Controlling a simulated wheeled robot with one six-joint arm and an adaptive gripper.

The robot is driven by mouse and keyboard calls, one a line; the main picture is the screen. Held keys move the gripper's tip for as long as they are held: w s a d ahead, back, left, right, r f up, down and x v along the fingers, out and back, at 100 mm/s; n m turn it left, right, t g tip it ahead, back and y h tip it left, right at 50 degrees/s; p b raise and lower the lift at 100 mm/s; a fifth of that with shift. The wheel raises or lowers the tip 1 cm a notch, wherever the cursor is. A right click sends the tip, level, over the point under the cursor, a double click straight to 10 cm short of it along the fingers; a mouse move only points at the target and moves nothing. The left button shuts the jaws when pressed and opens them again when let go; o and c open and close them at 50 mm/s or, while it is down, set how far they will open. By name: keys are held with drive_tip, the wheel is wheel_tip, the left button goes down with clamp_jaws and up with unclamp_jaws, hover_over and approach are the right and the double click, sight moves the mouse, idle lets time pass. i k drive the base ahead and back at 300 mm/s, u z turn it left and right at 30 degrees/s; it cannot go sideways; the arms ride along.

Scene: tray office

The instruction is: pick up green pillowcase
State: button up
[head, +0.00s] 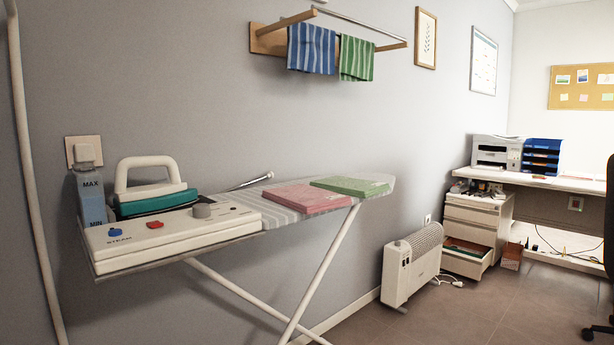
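A folded green cloth (350,186), which looks like the green pillowcase, lies flat near the far right end of the grey striped ironing board (277,216). A folded pink cloth (306,198) lies just to its left on the same board. My gripper is not in the head view, so I cannot see its state or its place.
A steam station (170,237) with an iron (150,190) and a water tank (90,196) takes up the board's left end. A wall rack (270,42) holds blue and green striped towels above.

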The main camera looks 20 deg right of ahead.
sight(351, 187)
drive_tip(key=z, duration=2.1)
drive_tip(key=i, duration=2.85)
drive_tip(key=u, duration=4.05)
